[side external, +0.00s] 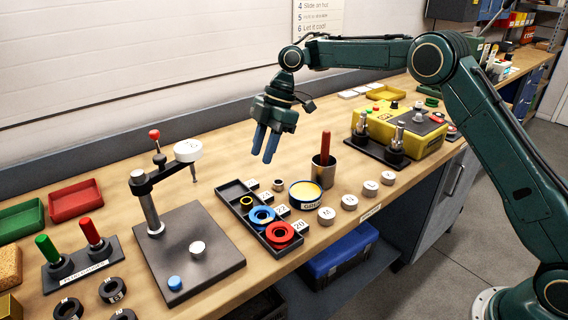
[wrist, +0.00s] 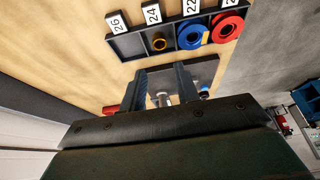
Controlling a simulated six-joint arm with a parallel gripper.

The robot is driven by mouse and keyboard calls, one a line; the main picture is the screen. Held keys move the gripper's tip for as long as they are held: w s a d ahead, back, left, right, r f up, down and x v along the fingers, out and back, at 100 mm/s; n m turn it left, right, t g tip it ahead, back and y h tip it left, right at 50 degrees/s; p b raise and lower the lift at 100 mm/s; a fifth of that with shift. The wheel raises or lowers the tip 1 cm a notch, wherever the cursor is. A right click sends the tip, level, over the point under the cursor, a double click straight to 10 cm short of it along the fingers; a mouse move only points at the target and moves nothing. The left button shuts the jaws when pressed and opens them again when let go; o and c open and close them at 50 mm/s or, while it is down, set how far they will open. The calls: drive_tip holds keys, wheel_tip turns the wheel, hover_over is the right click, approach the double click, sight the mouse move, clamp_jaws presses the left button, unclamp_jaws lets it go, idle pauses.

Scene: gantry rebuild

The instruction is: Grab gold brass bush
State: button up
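The gold brass bush (side external: 246,202) is a small gold ring in the dark compartment tray (side external: 230,188) on the bench. In the wrist view the gold bush (wrist: 158,41) lies in the compartment by the label 24, beside a blue ring (wrist: 191,36) and a red ring (wrist: 228,24). My gripper (side external: 262,157) hangs above the bench, behind and above the tray, apart from the bush. Its two blue fingers point down with a gap between them, and nothing is held. In the wrist view the fingers of my gripper (wrist: 158,86) are also spread.
A metal cup (side external: 323,172) holds an upright red-handled tool. A press on a dark plate (side external: 205,260) stands left. Several labelled pale discs (side external: 326,215) line the front.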

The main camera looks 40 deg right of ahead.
approach(244, 208)
drive_tip(key=shift+w+d+f, duration=0.1)
drive_tip(key=shift+w+f, duration=0.05)
drive_tip(key=shift+f, duration=0.35)
drive_tip(key=shift+w+f, duration=0.15)
drive_tip(key=shift+f, duration=0.3)
drive_tip(key=shift+f, duration=0.1)
drive_tip(key=shift+x, duration=2.55)
drive_tip(key=c, duration=0.6)
